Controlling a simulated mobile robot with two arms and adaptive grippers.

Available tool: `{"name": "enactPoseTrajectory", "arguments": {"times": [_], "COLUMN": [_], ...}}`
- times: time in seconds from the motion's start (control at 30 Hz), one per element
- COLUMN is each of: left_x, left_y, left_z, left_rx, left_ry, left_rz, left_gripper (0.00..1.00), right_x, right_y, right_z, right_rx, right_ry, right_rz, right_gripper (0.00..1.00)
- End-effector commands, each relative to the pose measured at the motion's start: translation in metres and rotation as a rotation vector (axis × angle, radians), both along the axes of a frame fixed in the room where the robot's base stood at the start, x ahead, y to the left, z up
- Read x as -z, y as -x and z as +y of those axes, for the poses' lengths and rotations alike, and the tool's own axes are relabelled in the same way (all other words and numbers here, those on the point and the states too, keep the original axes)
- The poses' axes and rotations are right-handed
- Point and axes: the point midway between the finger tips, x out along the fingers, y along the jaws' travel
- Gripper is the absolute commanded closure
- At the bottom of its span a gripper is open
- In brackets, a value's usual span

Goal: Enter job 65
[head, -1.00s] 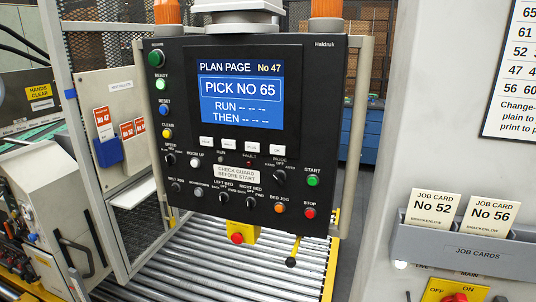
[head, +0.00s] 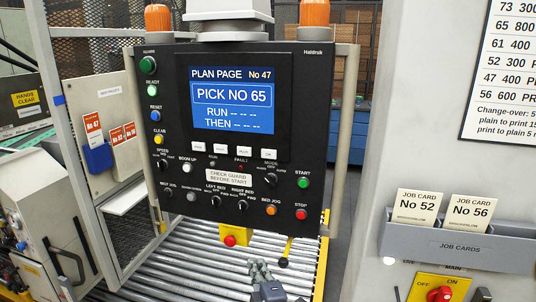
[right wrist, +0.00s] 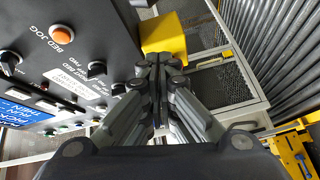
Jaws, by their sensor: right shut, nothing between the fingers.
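The black control panel (head: 170,100) has a blue screen (head: 232,100) reading PLAN PAGE No 47, PICK NO 65, with dashes after RUN and THEN. A row of white keys, including a left one (head: 198,146) and a right one (head: 268,154), sits under the screen; their labels are too small to read. My right gripper (head: 260,268) is low in the head view, in front of the rollers and below the panel. In the right wrist view its fingers (right wrist: 160,68) are together and empty, beside the panel face (right wrist: 75,40). My left gripper is not in view.
Knobs and coloured buttons, such as green START (head: 303,182) and red STOP (head: 301,214), crowd the panel's lower part. A yellow box with a red button (head: 230,240) hangs below it. Job cards No 52 (head: 414,207) and No 56 (head: 470,212) stand in a grey holder (head: 460,246) at right.

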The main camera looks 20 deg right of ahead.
Motion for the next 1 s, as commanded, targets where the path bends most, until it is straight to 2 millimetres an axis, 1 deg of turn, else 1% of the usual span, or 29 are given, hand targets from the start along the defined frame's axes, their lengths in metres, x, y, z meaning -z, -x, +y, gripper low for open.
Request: {"name": "enactPoseTrajectory", "arguments": {"times": [0.03, 0.07, 0.1, 0.17, 0.2, 0.27, 0.3, 0.37, 0.4, 0.5, 0.6, 0.7, 0.8, 1.0], "left_x": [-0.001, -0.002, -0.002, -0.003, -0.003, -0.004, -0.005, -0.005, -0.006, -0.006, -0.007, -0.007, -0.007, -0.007], "left_y": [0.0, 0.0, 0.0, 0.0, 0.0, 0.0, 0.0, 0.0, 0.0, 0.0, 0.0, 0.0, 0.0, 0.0], "left_z": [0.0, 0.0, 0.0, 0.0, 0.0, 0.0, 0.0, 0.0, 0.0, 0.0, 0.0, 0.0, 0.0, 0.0], "left_rx": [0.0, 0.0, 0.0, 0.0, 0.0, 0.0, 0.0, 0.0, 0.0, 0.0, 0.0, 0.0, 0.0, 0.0], "left_ry": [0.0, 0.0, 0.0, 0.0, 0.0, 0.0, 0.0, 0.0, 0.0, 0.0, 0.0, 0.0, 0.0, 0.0], "left_rz": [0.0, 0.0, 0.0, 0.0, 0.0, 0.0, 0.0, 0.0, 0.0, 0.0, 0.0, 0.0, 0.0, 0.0], "left_gripper": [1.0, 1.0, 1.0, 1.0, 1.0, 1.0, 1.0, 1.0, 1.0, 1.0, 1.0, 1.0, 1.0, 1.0], "right_x": [-0.028, -0.042, -0.062, -0.092, -0.112, -0.142, -0.162, -0.189, -0.207, -0.245, -0.272, -0.289, -0.298, -0.3], "right_y": [-0.004, -0.006, -0.008, -0.009, -0.009, -0.008, -0.006, -0.003, 0.0, 0.008, 0.016, 0.022, 0.025, 0.026], "right_z": [0.002, 0.003, 0.004, 0.006, 0.008, 0.01, 0.011, 0.013, 0.014, 0.016, 0.018, 0.019, 0.019, 0.019], "right_rx": [-0.002, -0.003, -0.002, 0.0, 0.003, 0.008, 0.014, 0.022, 0.029, 0.045, 0.06, 0.069, 0.075, 0.077], "right_ry": [0.027, 0.045, 0.067, 0.103, 0.126, 0.161, 0.183, 0.214, 0.235, 0.277, 0.309, 0.329, 0.34, 0.343], "right_rz": [-0.051, -0.079, -0.116, -0.174, -0.213, -0.271, -0.309, -0.364, -0.4, -0.477, -0.535, -0.571, -0.589, -0.593], "right_gripper": [1.0, 1.0, 1.0, 1.0, 1.0, 1.0, 1.0, 1.0, 1.0, 1.0, 1.0, 1.0, 1.0, 1.0]}}
